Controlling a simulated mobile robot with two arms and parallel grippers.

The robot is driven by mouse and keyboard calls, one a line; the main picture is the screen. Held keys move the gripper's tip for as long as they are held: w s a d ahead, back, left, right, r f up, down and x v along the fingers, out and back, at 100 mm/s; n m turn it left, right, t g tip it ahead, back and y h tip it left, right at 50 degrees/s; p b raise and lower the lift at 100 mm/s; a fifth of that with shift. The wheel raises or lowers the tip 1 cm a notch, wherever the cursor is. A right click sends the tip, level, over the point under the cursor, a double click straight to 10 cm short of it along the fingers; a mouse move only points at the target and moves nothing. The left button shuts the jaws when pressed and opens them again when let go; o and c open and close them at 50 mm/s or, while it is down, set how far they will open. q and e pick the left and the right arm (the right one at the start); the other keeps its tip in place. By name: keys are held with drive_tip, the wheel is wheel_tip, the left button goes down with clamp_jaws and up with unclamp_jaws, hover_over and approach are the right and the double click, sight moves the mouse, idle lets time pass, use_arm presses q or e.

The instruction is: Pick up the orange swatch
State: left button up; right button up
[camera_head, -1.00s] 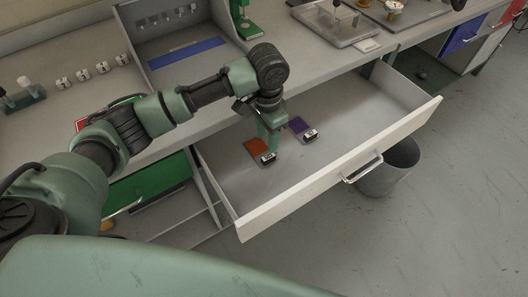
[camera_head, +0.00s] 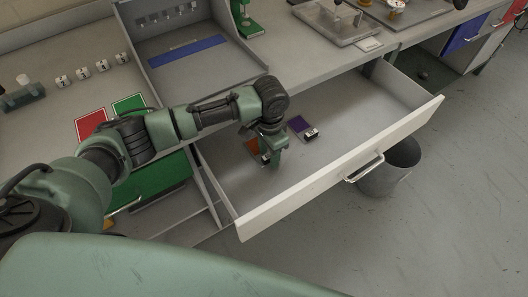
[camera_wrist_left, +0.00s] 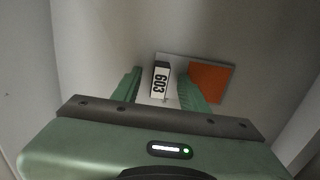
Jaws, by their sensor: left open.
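The orange swatch (camera_head: 252,147) lies flat on the bottom of the open drawer, partly hidden by my left gripper in the head view. In the left wrist view the orange swatch (camera_wrist_left: 210,81) sits on a grey card with a black-and-white block labelled 603 (camera_wrist_left: 160,80). My left gripper (camera_head: 273,163) is low in the drawer at the swatch. In the left wrist view its fingers (camera_wrist_left: 158,90) are open, one on each side of the labelled block. I cannot tell whether they touch it. My right gripper is not in view.
A purple swatch (camera_head: 301,124) with its own label block lies to the right in the drawer. The drawer front (camera_head: 340,176) and side walls bound the space. A grey bin (camera_head: 391,170) stands beyond the drawer. Red (camera_head: 91,124) and green cards lie on the worktop.

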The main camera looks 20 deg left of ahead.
use_arm(q)
clamp_jaws()
drive_tip(key=shift+r, duration=0.15)
